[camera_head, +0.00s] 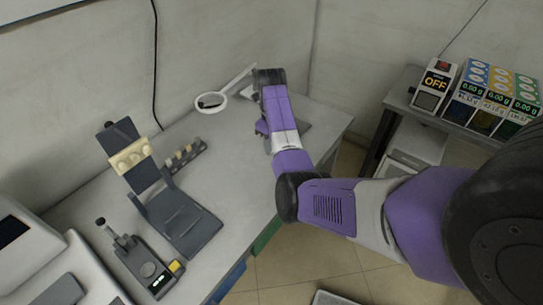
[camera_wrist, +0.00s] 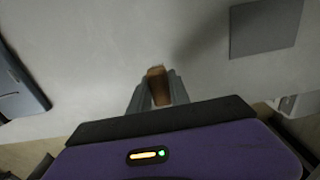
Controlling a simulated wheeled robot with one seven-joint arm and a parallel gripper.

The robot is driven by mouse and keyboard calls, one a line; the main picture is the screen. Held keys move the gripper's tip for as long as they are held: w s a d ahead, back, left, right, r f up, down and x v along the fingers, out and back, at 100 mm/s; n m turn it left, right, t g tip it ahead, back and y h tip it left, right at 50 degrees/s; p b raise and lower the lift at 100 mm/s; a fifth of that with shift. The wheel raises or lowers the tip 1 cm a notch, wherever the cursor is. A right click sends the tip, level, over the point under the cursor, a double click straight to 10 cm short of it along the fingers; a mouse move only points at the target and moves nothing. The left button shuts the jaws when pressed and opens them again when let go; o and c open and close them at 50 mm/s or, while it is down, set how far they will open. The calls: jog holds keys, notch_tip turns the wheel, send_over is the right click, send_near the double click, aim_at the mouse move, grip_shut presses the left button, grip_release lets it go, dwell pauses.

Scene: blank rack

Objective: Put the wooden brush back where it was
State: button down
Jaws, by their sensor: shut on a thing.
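The wooden brush (camera_wrist: 158,86) shows in the wrist view as a brown wooden piece between my two grey fingers. My gripper (camera_wrist: 158,92) is shut on it, above the grey table top. Most of the brush is hidden by the fingers and the gripper body. In the head view, my gripper is hidden behind my purple arm near the back right of the table, and the brush cannot be made out.
A dark flat square (camera_wrist: 265,27) lies on the table (camera_head: 215,160), right of my gripper. A dark stand with a cream block (camera_head: 131,155) and a lever device (camera_head: 147,265) are left.

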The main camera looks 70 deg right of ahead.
jog(key=shift+f, duration=2.55)
jog(key=shift+f, duration=0.15)
jog(key=c, duration=1.2)
grip_release()
notch_tip(320, 180, up, 12)
jog(key=shift+r, duration=0.2)
